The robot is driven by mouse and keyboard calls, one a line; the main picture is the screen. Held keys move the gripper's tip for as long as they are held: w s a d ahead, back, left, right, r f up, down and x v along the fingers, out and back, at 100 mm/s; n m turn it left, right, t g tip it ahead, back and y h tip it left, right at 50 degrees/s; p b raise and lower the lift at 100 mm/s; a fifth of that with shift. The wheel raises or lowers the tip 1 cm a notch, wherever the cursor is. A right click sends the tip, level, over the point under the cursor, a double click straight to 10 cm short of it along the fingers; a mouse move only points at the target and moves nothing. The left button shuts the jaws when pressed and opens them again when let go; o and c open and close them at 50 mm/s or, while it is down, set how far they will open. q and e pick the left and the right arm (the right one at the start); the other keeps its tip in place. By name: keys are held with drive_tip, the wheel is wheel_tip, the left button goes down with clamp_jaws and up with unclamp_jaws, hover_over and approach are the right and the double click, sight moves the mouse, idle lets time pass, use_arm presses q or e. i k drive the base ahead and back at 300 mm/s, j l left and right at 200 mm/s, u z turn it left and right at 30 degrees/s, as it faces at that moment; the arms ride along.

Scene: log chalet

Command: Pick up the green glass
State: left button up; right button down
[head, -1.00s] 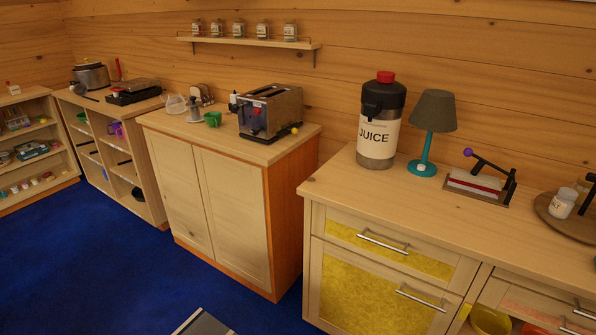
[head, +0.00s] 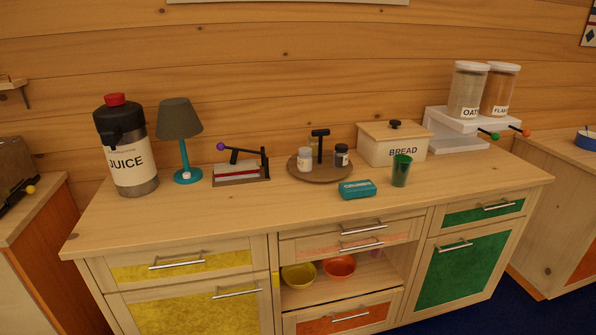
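A green glass (head: 401,170) stands upright on the wooden counter (head: 230,212), right of centre in the head view. It is just in front of the bread box (head: 393,144) and to the right of a small teal box (head: 357,189). Nothing covers it. Neither of my grippers shows in the head view.
Along the counter stand a juice dispenser (head: 127,150), a teal lamp (head: 183,136), a hand press (head: 241,168), a round tray (head: 299,174) with shakers, and a white stand (head: 456,143) bearing jars. The counter's front strip is clear. Bowls (head: 339,267) sit on the open shelf below.

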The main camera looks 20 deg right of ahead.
sight(401, 164)
drive_tip(key=z, duration=1.1)
